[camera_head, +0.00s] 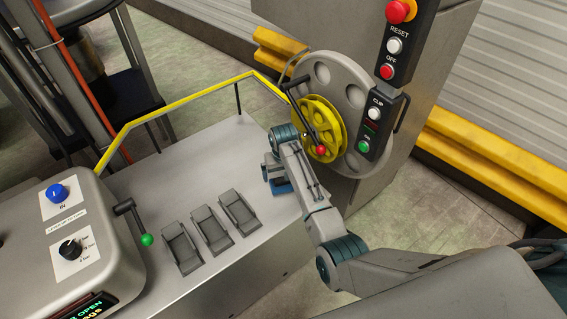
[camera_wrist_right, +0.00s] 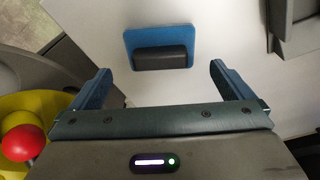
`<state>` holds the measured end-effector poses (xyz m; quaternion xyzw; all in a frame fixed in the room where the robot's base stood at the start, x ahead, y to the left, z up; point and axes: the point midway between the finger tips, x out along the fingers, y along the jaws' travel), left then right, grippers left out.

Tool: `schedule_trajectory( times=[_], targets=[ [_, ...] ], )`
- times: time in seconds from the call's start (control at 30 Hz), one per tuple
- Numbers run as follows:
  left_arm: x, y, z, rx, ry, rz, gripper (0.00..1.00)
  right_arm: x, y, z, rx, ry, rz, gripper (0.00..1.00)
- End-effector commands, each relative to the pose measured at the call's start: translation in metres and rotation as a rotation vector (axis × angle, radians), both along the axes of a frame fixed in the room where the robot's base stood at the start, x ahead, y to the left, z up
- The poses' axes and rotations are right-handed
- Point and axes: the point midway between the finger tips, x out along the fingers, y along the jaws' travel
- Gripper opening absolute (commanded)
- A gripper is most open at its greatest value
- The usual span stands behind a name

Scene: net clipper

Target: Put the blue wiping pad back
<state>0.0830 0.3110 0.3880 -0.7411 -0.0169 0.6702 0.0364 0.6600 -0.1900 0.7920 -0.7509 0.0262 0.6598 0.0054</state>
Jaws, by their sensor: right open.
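The blue wiping pad (camera_wrist_right: 128,38) lies flat on a light grey surface in the right wrist view, with a dark rounded handle (camera_wrist_right: 160,58) along its near side. My right gripper (camera_wrist_right: 160,76) is open, its two blue fingers spread wide to either side and short of the pad, with nothing between them. In the head view my right gripper (camera_head: 280,178) is over the bench's right end, beside the yellow wheel. A small blue patch shows under it there; I cannot tell if this is the pad or a finger. My left gripper is not in view.
The bench top (camera_head: 180,185) carries several grey cradles (camera_head: 209,228) and a yellow rail (camera_head: 180,108) along its back. A yellow wheel with a red knob (camera_head: 321,151) stands close to my right wrist. A control box (camera_head: 75,240) with a green-tipped lever is at the left.

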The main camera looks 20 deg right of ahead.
Motion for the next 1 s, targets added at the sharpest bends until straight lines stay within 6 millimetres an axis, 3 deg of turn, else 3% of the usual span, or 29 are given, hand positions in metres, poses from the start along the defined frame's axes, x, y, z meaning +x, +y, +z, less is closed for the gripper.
schedule_trajectory(
  times=[0.2,0.43,0.83,1.0],
  targets=[
    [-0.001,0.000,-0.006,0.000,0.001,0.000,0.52,-0.006,0.002,0.045,0.002,-0.004,-0.001,1.00],
    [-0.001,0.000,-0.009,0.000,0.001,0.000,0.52,-0.009,0.003,0.070,0.001,-0.001,0.000,1.00],
    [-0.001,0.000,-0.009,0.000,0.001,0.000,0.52,-0.011,0.002,0.073,0.000,0.001,-0.001,1.00],
    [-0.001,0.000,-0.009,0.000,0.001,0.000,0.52,-0.039,-0.011,0.055,-0.003,-0.009,-0.009,1.00]
  ],
)
